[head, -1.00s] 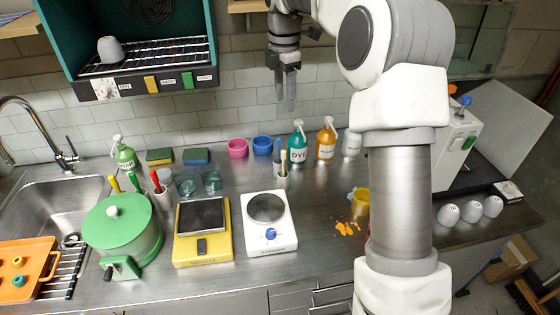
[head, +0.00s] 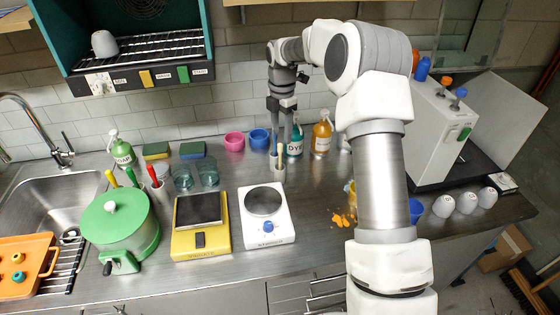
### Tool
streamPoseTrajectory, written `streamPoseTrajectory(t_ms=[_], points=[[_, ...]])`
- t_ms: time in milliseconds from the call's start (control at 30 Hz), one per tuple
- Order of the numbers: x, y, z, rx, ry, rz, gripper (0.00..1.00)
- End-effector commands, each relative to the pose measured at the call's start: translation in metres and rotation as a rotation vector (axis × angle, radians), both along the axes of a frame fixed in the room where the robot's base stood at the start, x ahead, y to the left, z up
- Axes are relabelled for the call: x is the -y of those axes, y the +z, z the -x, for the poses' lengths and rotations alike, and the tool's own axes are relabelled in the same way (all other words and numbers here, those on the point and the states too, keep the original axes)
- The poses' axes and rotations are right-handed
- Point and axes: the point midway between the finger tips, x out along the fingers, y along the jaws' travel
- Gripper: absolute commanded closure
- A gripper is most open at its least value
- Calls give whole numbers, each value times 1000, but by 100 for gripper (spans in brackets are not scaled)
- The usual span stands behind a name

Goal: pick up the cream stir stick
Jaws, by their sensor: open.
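The cream stir stick (head: 281,152) stands tilted in a small grey metal cup (head: 277,164) on the steel counter, behind the white hotplate. My gripper (head: 281,140) points down just above the cup. Its two fingers are apart, with the stick's upper end near or between them; I cannot tell whether they touch it. A blue stick that stood in the same cup is now mostly hidden by a finger.
The teal DYE bottle (head: 295,140) stands close to the right of the cup, with an orange bottle (head: 322,136) beyond. Blue (head: 259,139) and pink (head: 234,142) cups stand behind left. The white hotplate (head: 267,228) is in front. Orange bits (head: 343,220) lie to the right.

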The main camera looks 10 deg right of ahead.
Motion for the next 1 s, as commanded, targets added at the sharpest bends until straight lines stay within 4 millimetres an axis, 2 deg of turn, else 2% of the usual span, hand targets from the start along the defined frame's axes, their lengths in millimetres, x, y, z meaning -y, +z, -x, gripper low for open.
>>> streamPoseTrajectory(t_ms=[167,400,500,767,1000], points=[[-1,-10,0,-1,1,0,44],[-4,-45,-1,-1,0,0,44],[-4,-54,-2,0,-1,-1,44],[-4,-57,-2,2,-1,-1,44],[-4,-56,-2,2,-1,-1,87]])
